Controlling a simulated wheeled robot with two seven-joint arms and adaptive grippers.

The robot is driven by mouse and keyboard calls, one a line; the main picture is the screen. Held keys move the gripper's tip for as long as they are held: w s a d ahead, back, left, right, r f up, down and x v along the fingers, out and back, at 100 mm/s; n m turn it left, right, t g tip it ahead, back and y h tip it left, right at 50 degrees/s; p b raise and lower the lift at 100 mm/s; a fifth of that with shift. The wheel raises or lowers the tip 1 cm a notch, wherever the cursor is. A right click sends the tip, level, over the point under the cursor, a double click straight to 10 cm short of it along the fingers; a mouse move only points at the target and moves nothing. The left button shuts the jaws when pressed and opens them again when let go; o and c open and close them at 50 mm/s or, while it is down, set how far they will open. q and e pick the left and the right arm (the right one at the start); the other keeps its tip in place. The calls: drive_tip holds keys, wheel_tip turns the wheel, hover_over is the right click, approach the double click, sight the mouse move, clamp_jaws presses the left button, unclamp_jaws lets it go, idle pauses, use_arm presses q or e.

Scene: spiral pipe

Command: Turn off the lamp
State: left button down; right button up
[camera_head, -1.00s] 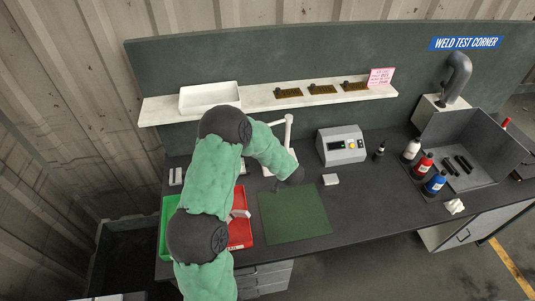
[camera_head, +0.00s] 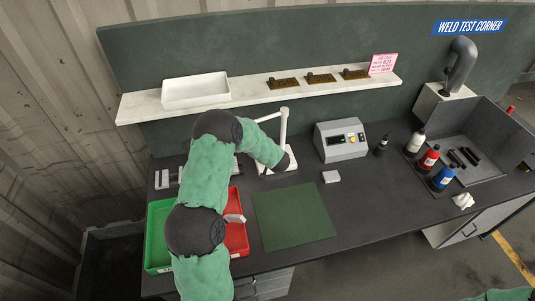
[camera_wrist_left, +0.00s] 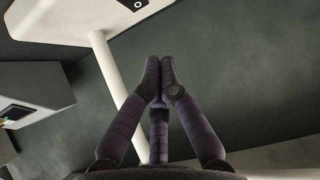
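The white lamp (camera_head: 284,124) stands at the back of the bench, with a thin post and a pale flat base (camera_head: 291,171). My left arm partly covers it, and its lamp head is not clear. My left gripper is at the lamp base in the head view, mostly hidden by its own dark wrist. In the left wrist view, the left gripper's fingertips (camera_wrist_left: 160,65) are together with nothing visible between them. The lamp's white post (camera_wrist_left: 112,75) passes beside the fingers to a white plate bearing a dark patch with a round mark (camera_wrist_left: 138,4). Contact cannot be told. My right gripper is out of view.
A grey control box (camera_head: 341,141) stands right of the lamp. A green mat (camera_head: 293,216), red tray (camera_head: 237,240) and green tray (camera_head: 158,235) lie in front. A shelf (camera_head: 255,93) runs behind. Bottles (camera_head: 429,159) stand at right.

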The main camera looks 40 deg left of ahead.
use_arm(q)
drive_tip(key=f, duration=0.1)
drive_tip(key=w+a+f, duration=0.1)
drive_tip(key=f, duration=0.1)
drive_tip(key=w+a+f+b, duration=0.1)
drive_tip(key=shift+a+f, duration=0.35)
drive_tip(key=shift+f, duration=0.75)
drive_tip(key=shift+r+p, duration=0.1)
drive_tip(key=shift+p, duration=0.25)
drive_tip(key=g+h+p, duration=0.1)
drive_tip(key=p, duration=0.2)
drive_tip(key=shift+w+a+f+p, duration=0.15)
drive_tip(key=shift+a+f+p, duration=0.05)
drive_tip(key=shift+p, duration=0.2)
drive_tip(key=shift+w+f+p, duration=0.15)
drive_tip(key=shift+f+p, duration=0.05)
drive_tip(key=shift+p, duration=0.35)
drive_tip(key=shift+a, duration=0.1)
drive_tip(key=shift+f, duration=0.2)
